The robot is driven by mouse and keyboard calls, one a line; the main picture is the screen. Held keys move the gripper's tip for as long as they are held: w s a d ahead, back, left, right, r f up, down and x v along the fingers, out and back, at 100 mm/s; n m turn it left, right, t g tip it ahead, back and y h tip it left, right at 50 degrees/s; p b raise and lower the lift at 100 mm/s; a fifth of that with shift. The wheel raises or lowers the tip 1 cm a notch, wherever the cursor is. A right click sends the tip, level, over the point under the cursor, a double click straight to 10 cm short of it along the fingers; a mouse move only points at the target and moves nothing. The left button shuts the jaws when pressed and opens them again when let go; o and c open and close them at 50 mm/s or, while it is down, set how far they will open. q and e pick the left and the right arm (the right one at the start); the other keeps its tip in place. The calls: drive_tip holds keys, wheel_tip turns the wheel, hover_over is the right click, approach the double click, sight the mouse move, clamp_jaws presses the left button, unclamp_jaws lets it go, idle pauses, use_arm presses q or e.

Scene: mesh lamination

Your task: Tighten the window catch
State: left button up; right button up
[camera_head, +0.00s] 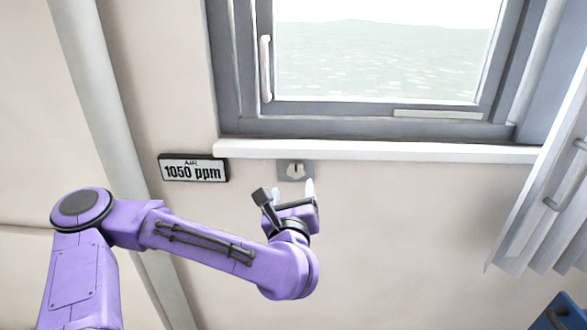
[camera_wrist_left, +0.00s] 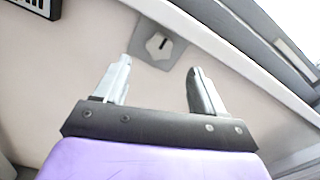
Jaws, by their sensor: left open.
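The window catch (camera_head: 295,170) is a small grey plate with a pale knob, set on the wall just under the window sill. It also shows in the left wrist view (camera_wrist_left: 158,46), where the knob has a dark slot. My left gripper (camera_head: 295,190) is just below the catch in the head view. Its two fingers (camera_wrist_left: 158,75) are apart with nothing between them, and the catch lies beyond the gap between their tips. The fingers appear clear of the catch. My right gripper is in neither view.
The white sill (camera_head: 400,152) juts out above the catch, under the grey-framed window (camera_head: 365,105). An air display (camera_head: 193,169) reading 1050 ppm is left of the catch. A pale curtain (camera_head: 545,190) hangs at the right.

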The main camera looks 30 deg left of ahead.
sight(295, 171)
use_arm(q)
drive_tip(key=p+x, duration=0.3)
drive_tip(key=x, duration=0.6)
drive_tip(key=shift+w+a, duration=0.1)
drive_tip(key=shift+w, duration=0.2)
drive_tip(key=shift+w+a+f, duration=0.1)
drive_tip(key=shift+w, duration=0.2)
drive_tip(key=shift+c, duration=0.3)
